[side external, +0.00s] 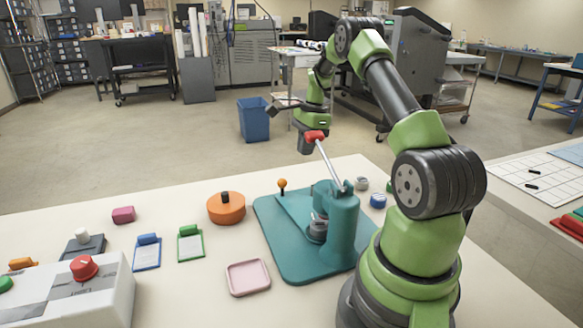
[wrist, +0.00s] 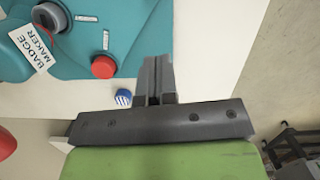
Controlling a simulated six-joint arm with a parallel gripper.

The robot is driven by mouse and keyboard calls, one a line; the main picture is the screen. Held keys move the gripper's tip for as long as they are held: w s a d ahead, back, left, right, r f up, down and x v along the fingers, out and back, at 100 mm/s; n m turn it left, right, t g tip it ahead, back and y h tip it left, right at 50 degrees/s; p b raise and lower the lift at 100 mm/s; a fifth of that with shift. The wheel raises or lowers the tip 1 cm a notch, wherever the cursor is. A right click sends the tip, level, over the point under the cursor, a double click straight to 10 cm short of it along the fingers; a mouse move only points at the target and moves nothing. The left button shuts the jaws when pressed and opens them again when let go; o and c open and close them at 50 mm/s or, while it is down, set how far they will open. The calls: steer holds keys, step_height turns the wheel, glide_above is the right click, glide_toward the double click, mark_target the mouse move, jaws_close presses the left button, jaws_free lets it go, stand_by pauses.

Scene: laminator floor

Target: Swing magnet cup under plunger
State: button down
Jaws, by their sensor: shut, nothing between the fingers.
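The teal badge press (side external: 343,235) stands on the white table, and part of it shows in the wrist view (wrist: 130,40). Its lever rises up and left to a red grip (side external: 315,135). A grey cylindrical part (side external: 317,229) sits below the press head; I cannot tell whether it is the magnet cup or the plunger's die. An orange knob (side external: 282,184) stands on a thin post at the base's back left. My gripper (side external: 273,107) is high above and behind the press, clear of it. In the wrist view its fingers (wrist: 155,62) are together and empty.
An orange round container (side external: 226,208), a pink tray (side external: 248,277) and small clipboards (side external: 190,243) lie left of the press. A white control box (side external: 80,300) with a red knob is front left. Blue (side external: 378,201) and grey (side external: 362,184) small items sit behind the press.

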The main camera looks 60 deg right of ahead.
steer(key=f, duration=0.3)
steer(key=shift+w+a+f, duration=0.2)
steer(key=shift+a+f, duration=0.1)
steer(key=shift+f, duration=0.1)
steer(key=shift+w+a+f, duration=0.6)
steer(key=shift+w+a, duration=0.1)
steer(key=shift+a, duration=0.15)
steer(key=shift+w+a+f, duration=0.3)
steer(key=shift+w+a, duration=0.1)
steer(key=shift+a, duration=0.15)
